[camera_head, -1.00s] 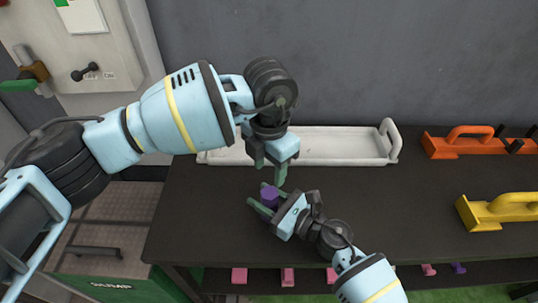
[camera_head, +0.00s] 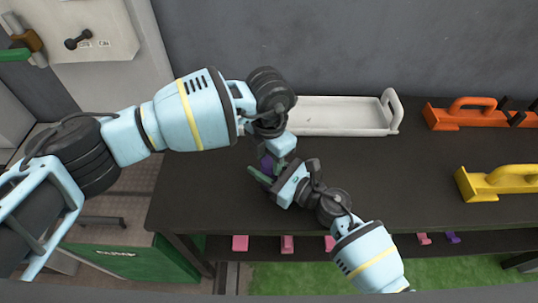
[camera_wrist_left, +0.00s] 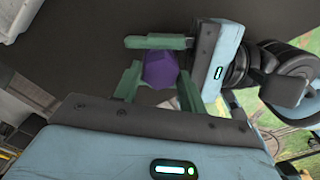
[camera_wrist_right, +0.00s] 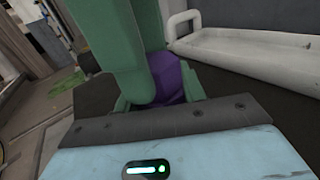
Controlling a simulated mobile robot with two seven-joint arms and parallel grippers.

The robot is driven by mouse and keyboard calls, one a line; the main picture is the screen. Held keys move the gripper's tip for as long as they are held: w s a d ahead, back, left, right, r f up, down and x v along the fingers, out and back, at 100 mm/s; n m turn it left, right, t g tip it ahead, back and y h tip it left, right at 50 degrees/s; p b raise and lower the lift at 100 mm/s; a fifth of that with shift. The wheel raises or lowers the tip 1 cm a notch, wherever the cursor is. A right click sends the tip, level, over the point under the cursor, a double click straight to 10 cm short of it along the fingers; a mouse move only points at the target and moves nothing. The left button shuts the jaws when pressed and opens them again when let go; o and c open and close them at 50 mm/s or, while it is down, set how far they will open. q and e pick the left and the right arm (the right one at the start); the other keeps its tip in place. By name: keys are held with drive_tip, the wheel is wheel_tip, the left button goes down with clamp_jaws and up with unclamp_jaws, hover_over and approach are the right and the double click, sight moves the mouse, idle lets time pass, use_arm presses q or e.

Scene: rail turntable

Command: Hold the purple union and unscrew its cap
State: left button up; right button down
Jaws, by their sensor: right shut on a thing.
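The purple union (camera_head: 266,168) is above the dark table, partly hidden by both grippers. In the left wrist view its six-sided purple end (camera_wrist_left: 160,70) faces the camera. My right gripper (camera_head: 265,174) is shut on the union from the right. My left gripper (camera_head: 270,157) is above it, pointing down; in the left wrist view its green fingers (camera_wrist_left: 158,84) stand open on either side of the purple end, with small gaps. In the right wrist view the left fingers block much of the union (camera_wrist_right: 167,80). The seam between cap and body cannot be made out.
A white tray (camera_head: 345,116) lies behind the grippers on the dark table (camera_head: 390,170). An orange holder (camera_head: 470,117) and a yellow holder (camera_head: 497,183) stand at the right. Several pink pieces (camera_head: 288,243) are on the lower shelf. The table's middle is clear.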

use_arm(q)
drive_tip(key=c, duration=0.6)
drive_tip(key=shift+n, duration=1.1)
clamp_jaws()
drive_tip(key=n, duration=0.3)
drive_tip(key=shift+s+n, duration=0.1)
drive_tip(key=shift+n, duration=0.3)
drive_tip(key=shift+d, duration=0.1)
drive_tip(key=n, duration=0.4)
drive_tip(key=shift+s+n, duration=0.1)
drive_tip(key=shift+n, duration=0.2)
drive_tip(key=shift+d+n, duration=0.1)
drive_tip(key=shift+n, duration=0.6)
